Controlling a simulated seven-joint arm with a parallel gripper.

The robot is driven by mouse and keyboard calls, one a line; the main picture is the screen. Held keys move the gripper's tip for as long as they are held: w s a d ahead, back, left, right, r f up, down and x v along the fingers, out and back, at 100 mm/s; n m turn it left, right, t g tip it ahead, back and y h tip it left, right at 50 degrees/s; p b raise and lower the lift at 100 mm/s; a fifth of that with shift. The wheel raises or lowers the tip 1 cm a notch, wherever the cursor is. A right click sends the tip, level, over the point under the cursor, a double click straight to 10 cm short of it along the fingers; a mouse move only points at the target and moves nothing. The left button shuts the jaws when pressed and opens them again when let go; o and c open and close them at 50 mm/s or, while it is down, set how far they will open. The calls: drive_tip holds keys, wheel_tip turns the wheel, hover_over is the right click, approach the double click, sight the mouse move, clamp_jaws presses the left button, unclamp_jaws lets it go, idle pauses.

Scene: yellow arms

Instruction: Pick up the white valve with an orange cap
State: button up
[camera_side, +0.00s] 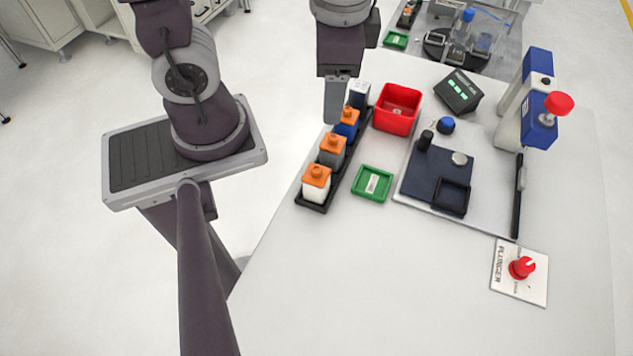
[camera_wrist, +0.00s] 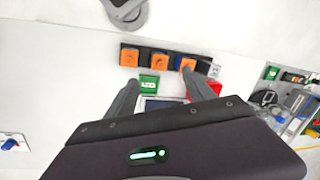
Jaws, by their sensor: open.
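The white valve with an orange cap (camera_side: 316,188) stands upright at the near end of a black rack (camera_side: 312,206) in the side view. In the wrist view its orange cap (camera_wrist: 129,57) is leftmost in the row, and its body is mostly hidden beneath. My gripper (camera_side: 334,120) points down near the rack's far half, apart from the white valve. The wrist view shows my gripper (camera_wrist: 160,80) with its two fingers spread and nothing between them.
A grey valve (camera_side: 331,158) and a blue valve (camera_side: 346,130), both orange-capped, share the rack with a dark-and-white item (camera_side: 359,95). A red bin (camera_side: 397,108) and green tray (camera_side: 372,183) stand beside it. The front table is clear, left of the plunger knob (camera_side: 521,267).

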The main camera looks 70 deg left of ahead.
sight(321, 175)
drive_tip(key=d+f+m+g, duration=0.1)
drive_tip(key=f, duration=0.2)
drive_tip(key=s+d+f+m+g, duration=0.1)
drive_tip(key=d+f+m, duration=0.1)
drive_tip(key=f, duration=0.1)
drive_tip(key=s+d+f+m+g+y, duration=0.1)
drive_tip(key=f, duration=0.2)
drive_tip(key=shift+d+f+g, duration=0.25)
drive_tip(key=shift+d+g, duration=0.05)
drive_tip(key=shift+d, duration=0.1)
drive_tip(key=shift+s+f+m, duration=0.1)
drive_tip(key=shift+f+m, duration=0.2)
drive_tip(key=shift+f, duration=0.05)
drive_tip(key=x, duration=0.6)
drive_tip(key=shift+d+f, duration=0.1)
drive_tip(key=shift+f, duration=0.3)
clamp_jaws()
